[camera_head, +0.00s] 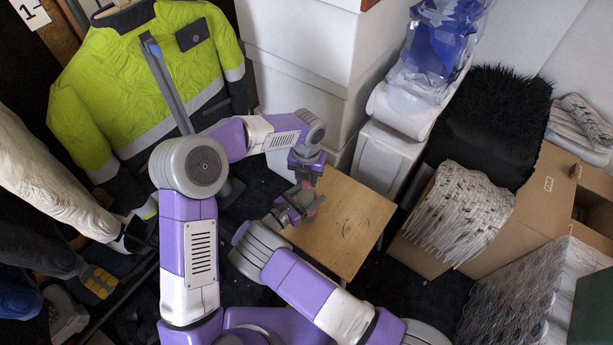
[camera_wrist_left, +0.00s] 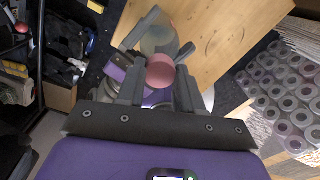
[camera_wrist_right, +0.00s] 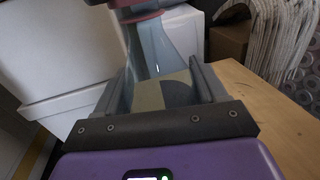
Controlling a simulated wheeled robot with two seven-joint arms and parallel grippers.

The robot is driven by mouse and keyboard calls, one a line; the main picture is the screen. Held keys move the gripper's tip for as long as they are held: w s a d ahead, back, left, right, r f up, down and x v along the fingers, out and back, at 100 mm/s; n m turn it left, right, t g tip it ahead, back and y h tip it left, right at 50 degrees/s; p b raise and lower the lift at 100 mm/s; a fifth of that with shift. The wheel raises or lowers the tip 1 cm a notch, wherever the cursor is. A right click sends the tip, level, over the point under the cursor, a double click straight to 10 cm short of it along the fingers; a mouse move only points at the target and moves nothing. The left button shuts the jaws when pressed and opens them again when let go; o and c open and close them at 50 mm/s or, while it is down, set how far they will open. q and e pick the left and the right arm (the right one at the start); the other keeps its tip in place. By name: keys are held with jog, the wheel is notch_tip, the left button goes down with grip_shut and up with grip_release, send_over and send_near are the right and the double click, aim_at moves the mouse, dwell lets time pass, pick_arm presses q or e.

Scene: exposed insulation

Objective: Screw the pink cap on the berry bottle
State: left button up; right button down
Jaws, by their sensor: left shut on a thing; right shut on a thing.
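The pink cap (camera_wrist_left: 160,71) sits between the fingers of my left gripper (camera_wrist_left: 160,88) in the left wrist view. The clear, greyish bottle (camera_wrist_right: 155,55) with a pale label is between the fingers of my right gripper (camera_wrist_right: 165,90) in the right wrist view. The cap (camera_wrist_right: 138,15) is at the bottle's neck end there; I cannot tell whether it is threaded on. In the head view my left gripper (camera_head: 306,166) is above my right gripper (camera_head: 292,209), close together over the wooden table. The bottle is small and largely hidden in that view.
The wooden table top (camera_head: 350,222) is bare around the grippers. White boxes (camera_head: 300,50) stand behind it. A cardboard box (camera_head: 520,215) with white material stands to the right. A yellow-green jacket (camera_head: 125,75) hangs at the back left.

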pick_arm(q)
jog(key=m, duration=0.5)
jog(key=shift+m, duration=0.3)
jog(key=o, duration=1)
jog(key=shift+r, duration=2.3)
jog(key=shift+c, duration=0.4)
